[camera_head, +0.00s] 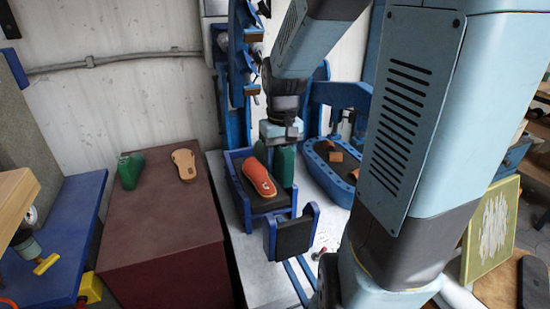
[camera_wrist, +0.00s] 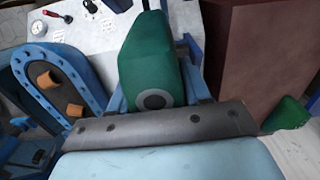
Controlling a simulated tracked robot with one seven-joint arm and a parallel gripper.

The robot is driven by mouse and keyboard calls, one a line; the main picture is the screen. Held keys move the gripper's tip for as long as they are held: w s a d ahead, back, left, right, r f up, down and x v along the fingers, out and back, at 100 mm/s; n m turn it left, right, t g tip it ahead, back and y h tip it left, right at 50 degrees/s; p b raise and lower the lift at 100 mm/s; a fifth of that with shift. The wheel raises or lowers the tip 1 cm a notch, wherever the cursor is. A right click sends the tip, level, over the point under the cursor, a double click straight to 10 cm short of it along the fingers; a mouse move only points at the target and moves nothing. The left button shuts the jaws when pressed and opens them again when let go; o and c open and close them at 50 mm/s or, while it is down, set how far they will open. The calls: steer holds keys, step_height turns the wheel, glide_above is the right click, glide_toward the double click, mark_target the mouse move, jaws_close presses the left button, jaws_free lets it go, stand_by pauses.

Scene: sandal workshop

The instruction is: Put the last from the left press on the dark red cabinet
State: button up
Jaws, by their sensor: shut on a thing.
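My gripper (camera_head: 281,138) is shut on a green last (camera_head: 284,166), which hangs below it at the left press (camera_head: 244,208). The held last (camera_wrist: 152,62) fills the middle of the wrist view, pointing away from the gripper's dark edge. In the head view it is just right of an orange-red sole (camera_head: 259,177) lying on the press's dark pad. I cannot tell whether the last touches the press. The dark red cabinet (camera_head: 165,244) stands left of the press; it also shows at the right of the wrist view (camera_wrist: 262,62).
Another green last (camera_head: 130,171) and a tan sole (camera_head: 184,164) lie at the back of the cabinet top; its front is clear. The blue right press (camera_head: 320,172) holds small orange-brown pieces. A blue upright frame (camera_head: 237,75) stands behind the left press.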

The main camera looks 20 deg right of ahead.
steer(key=shift+s+r, duration=0.25)
steer(key=shift+s, duration=0.2)
steer(key=shift+a, duration=0.15)
steer(key=w+a+f, duration=0.2)
steer(key=w+a, duration=0.1)
steer(key=a, duration=0.7)
steer(key=w+a+f, duration=0.2)
steer(key=w+a, duration=0.1)
steer(key=a, duration=0.7)
steer(key=w+a+f, duration=0.2)
steer(key=w+a, duration=0.2)
steer(key=a, duration=0.6)
steer(key=s+a+f, duration=0.3)
steer(key=a+f, duration=0.1)
steer(key=a, duration=0.7)
steer(key=shift+d+f, duration=0.15)
steer(key=shift+f, duration=1.2)
steer(key=shift+d+f, duration=0.1)
steer(key=shift+f, duration=1.2)
steer(key=shift+f, duration=0.4)
steer(key=o, duration=1.1)
